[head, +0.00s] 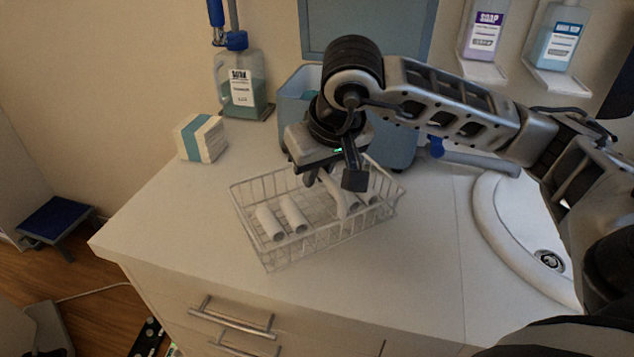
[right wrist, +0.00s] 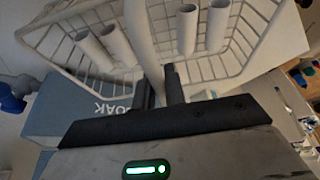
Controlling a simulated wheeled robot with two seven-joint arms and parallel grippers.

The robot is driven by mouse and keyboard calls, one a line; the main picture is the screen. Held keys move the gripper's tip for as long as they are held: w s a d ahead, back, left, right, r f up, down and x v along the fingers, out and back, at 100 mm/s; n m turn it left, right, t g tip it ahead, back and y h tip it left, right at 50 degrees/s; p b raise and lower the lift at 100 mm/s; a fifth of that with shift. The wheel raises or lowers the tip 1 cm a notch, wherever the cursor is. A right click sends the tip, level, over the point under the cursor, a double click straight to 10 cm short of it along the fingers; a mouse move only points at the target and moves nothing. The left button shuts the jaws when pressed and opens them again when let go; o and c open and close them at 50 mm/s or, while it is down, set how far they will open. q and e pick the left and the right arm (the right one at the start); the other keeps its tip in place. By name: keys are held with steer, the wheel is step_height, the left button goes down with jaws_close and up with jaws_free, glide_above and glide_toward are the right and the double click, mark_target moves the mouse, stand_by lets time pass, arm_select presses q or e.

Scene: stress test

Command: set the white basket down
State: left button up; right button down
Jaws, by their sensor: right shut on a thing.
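The white wire basket (head: 290,249) is over the pale counter, tilted in the picture, with several white tubes (head: 268,222) lying in it. In the head view I cannot tell whether its bottom touches the counter. My right gripper (head: 331,180) reaches down over its back part, partly hiding it. In the right wrist view the fingers (right wrist: 160,84) are shut on a white bar (right wrist: 142,42) of the basket, and tubes (right wrist: 117,45) show on both sides. My left gripper is in neither view.
Behind the basket stands a blue tub (head: 293,98). A soap bottle (head: 242,88) and a white block with a teal band (head: 203,137) stand at the back left. A sink (head: 500,228) is at right. The counter (head: 170,222) is clear left of the basket; drawer handles (head: 232,318) show below.

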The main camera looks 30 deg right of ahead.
mark_target(317, 213)
step_height(317, 213, down, 2)
steer(key=shift+s+f, duration=0.1)
steer(key=shift+f, duration=0.15)
steer(key=shift+f, duration=0.1)
steer(key=c, duration=1.9)
jaws_free()
steer(key=shift+f, duration=0.15)
steer(key=o, duration=0.4)
steer(key=shift+o, duration=0.2)
steer(key=shift+a, duration=0.1)
